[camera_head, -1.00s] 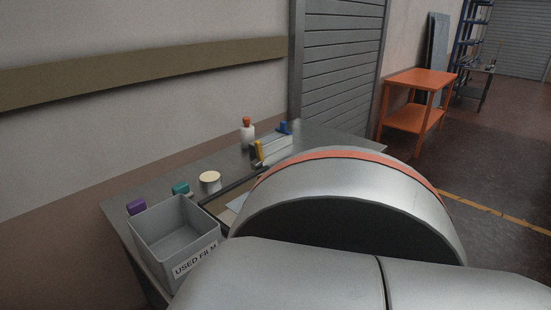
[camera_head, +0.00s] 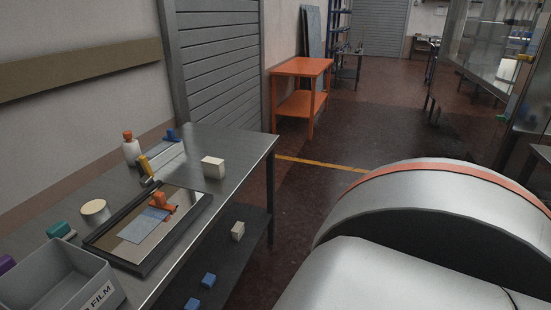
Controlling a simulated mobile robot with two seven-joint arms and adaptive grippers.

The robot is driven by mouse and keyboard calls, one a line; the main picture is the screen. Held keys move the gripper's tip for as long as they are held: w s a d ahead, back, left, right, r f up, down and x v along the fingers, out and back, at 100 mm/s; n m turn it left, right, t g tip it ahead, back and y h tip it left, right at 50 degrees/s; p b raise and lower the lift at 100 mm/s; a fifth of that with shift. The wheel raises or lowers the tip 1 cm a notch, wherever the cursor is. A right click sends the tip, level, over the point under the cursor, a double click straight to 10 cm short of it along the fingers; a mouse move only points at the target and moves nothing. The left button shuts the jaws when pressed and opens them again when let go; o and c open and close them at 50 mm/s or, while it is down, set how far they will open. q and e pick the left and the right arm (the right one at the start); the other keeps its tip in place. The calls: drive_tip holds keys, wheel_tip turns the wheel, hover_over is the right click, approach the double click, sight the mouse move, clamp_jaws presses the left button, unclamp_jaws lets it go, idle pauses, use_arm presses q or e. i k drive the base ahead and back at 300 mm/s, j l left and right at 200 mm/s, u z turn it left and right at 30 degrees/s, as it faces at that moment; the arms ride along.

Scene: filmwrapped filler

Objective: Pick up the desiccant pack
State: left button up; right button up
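No thing in view is clearly marked as the desiccant pack. A small white block (camera_head: 213,167) stands on the metal table (camera_head: 232,145) near its right edge. A similar pale block (camera_head: 238,231) lies on the table's lower shelf (camera_head: 258,222). I cannot tell whether either is the pack. Neither gripper shows. A large silver link of my own arm with an orange band fills the lower right and hides what is behind it.
On the table are a dark-framed tray (camera_head: 185,225) with an orange tool (camera_head: 163,203), a white bottle (camera_head: 131,151), a round tub (camera_head: 94,211) and a grey used-film bin (camera_head: 60,282). Blue blocks (camera_head: 208,280) lie on the lower shelf. An orange cart (camera_head: 301,68) stands behind; floor between is clear.

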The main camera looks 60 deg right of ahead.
sight(212, 168)
drive_tip(key=l+z, duration=0.1)
drive_tip(key=z, duration=1.3)
